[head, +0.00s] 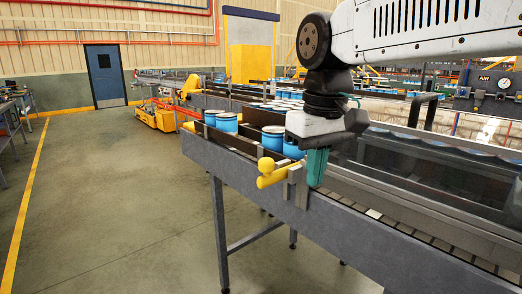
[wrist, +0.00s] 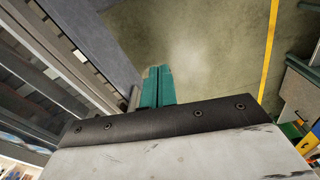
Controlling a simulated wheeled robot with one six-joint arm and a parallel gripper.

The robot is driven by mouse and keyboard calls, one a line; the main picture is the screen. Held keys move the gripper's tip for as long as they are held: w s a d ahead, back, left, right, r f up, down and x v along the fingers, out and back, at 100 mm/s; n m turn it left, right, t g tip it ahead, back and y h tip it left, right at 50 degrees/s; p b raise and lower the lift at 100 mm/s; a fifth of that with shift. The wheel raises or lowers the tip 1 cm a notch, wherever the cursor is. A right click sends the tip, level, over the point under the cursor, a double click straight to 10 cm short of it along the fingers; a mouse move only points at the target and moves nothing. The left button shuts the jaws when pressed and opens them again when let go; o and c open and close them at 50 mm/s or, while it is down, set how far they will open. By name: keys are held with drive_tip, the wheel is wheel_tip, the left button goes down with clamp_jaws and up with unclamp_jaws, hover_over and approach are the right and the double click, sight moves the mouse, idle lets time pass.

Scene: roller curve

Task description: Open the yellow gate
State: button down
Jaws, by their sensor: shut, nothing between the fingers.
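The yellow gate shows in the head view as a short yellow bar with a round knob (head: 266,166) at the near side rail of the conveyor (head: 240,185). A grey bracket stands at the bar's right end. My gripper (head: 316,178) points down just right of the yellow bar, with its teal fingers in front of the rail. The fingers are together and hold nothing. I cannot tell whether they touch the bracket. In the wrist view the shut fingers (wrist: 155,75) show beside the rail, and the yellow gate is not visible there. My gripper hides part of the conveyor behind it.
Several blue cans (head: 227,122) with pale tops stand on the conveyor behind the gate. A clear cover (head: 430,170) spans the conveyor at right. The floor (head: 110,190) at left is open, with a yellow line. A yellow machine (head: 155,117) stands farther back.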

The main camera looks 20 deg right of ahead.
sight(263, 165)
drive_tip(key=w+a+r+n, duration=0.1)
drive_tip(key=w+r, duration=0.4)
drive_tip(key=w, duration=0.4)
drive_tip(key=w+a+r+n, duration=0.1)
drive_tip(key=w+r, duration=0.5)
drive_tip(key=w, duration=0.4)
drive_tip(key=shift+r+g, duration=0.3)
drive_tip(key=shift+g, duration=0.1)
wheel_tip(263, 165, down, 14)
drive_tip(key=shift+f, duration=0.1)
drive_tip(key=shift+a, duration=0.25)
drive_tip(key=shift+d, duration=0.15)
